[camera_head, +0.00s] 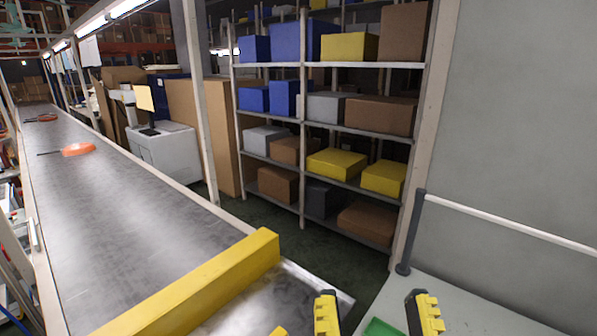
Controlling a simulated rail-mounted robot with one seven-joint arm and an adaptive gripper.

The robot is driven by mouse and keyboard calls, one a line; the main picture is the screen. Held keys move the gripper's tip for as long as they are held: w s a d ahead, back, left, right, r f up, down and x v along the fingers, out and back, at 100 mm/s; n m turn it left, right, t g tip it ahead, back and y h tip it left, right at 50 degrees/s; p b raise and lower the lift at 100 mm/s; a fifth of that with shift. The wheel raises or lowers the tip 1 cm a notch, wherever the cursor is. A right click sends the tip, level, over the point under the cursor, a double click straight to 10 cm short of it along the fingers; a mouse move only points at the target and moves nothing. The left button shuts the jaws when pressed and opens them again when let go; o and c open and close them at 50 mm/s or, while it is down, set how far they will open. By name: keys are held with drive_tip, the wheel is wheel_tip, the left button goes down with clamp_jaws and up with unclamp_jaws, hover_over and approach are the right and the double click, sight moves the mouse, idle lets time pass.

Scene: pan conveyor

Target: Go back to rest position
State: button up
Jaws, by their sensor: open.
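My gripper (374,301) shows at the bottom edge, right of the conveyor's near end. Its dark and yellow fingers stand wide apart with nothing held between them. Another small yellow piece shows at the bottom edge left of them; I cannot tell if it is part of the gripper. The rest of my arm is out of view.
The grey conveyor (140,215) runs away to the far left, carrying an orange pan (78,149) and a farther pan (45,118). A yellow bar (205,287) crosses its near end. A pale table (480,308) with a green item (380,328) is at right. Shelves (345,178) hold boxes.

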wheel_tip(320, 180, up, 37)
drive_tip(key=p, duration=3.3)
drive_tip(key=shift+f, duration=0.2)
drive_tip(key=shift+d, duration=0.15)
